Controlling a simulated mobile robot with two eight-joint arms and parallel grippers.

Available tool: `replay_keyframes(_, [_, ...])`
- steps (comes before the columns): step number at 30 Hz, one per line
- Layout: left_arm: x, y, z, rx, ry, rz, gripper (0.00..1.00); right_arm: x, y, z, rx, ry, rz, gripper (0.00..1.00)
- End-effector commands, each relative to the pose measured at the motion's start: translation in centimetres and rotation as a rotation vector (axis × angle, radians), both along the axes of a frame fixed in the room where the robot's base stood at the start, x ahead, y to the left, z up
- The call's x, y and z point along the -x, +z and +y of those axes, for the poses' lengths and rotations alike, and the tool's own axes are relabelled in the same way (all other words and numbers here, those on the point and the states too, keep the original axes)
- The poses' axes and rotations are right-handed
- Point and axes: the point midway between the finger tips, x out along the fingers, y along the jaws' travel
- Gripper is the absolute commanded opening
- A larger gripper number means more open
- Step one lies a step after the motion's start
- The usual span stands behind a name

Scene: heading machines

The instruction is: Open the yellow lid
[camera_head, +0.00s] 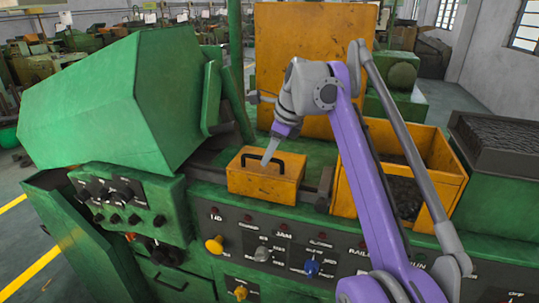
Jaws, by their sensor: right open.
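The yellow lid (255,182) is a box-shaped cover with a dark bar handle (265,165) on it. It sits on the green machine, above the control panel, and looks closed. My right gripper (268,160) comes down from above on the purple and grey arm, with its fingers at the handle. The fingers overlap the handle in the picture, and I cannot tell whether they touch it. The gripper is open, and its far finger is hard to make out. My left gripper is out of view.
A large yellow panel (312,45) stands upright behind the lid. An open yellow bin (440,165) with dark contents is at the right. A green hood (100,105) rises at the left. Knobs line the front panel (290,245) below the lid.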

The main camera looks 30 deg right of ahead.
Motion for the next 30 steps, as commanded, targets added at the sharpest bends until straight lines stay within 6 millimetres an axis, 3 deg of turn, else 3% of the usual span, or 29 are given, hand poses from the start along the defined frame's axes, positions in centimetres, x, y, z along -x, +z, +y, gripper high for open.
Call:
replay_keyframes(10, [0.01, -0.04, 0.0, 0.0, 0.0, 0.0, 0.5, -0.22, -0.38, 0.06, 0.001, 0.001, -0.001, 0.47])
replay_keyframes(18, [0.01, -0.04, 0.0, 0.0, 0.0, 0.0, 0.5, -0.21, -0.37, 0.05, 0.001, 0.001, -0.001, 0.0])
replay_keyframes(30, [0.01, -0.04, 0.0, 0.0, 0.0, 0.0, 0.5, -0.21, -0.36, 0.04, 0.001, 0.001, -0.001, 0.0])
